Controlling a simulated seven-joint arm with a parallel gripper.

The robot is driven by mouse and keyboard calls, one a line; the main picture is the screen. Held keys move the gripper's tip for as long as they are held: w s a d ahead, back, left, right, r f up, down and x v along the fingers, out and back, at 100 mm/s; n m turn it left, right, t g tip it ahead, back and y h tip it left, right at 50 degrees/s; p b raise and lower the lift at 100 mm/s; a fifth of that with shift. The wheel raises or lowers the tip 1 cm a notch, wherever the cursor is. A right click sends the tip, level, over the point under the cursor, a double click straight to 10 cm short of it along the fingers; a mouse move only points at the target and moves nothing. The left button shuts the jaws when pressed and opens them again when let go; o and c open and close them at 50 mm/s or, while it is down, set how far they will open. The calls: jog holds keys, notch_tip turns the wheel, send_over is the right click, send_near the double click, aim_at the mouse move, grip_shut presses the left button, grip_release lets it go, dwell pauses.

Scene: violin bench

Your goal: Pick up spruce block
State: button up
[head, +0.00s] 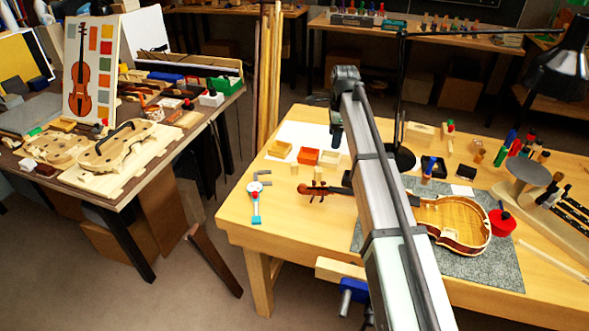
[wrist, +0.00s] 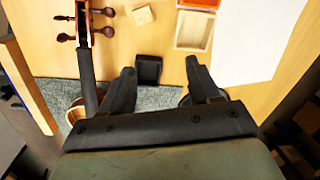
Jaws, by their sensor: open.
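A small pale wooden block (head: 318,174) that could be the spruce block lies by the violin's scroll (head: 306,188) on the bench. It also shows at the top of the wrist view (wrist: 140,15), apart from and beyond my gripper. Another pale wood block (head: 420,131) stands farther back; I cannot tell for certain which is spruce. My gripper (wrist: 160,72) is open, with a small dark box (wrist: 148,69) in view between its fingers and nothing held.
The violin body (head: 455,222) lies on a grey mat (head: 480,268). Its scroll and pegs (wrist: 82,25) are left of my gripper in the wrist view. An orange-red box (head: 307,156) and cream box (head: 330,158) are near the block. A black lamp (head: 402,158) stands behind.

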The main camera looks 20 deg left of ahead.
jog(key=n+g, duration=0.1)
send_over(294, 163)
jog(key=f, duration=0.1)
jog(key=shift+h, duration=0.4)
jog(key=f, duration=0.8)
jog(key=shift+s+d+f, duration=0.1)
jog(key=shift+d+f, duration=0.05)
jog(key=shift+d, duration=0.15)
jog(key=shift+a+f, duration=0.2)
jog(key=shift+f, duration=2.45)
jog(key=shift+c, duration=0.4)
jog(key=c, duration=0.9)
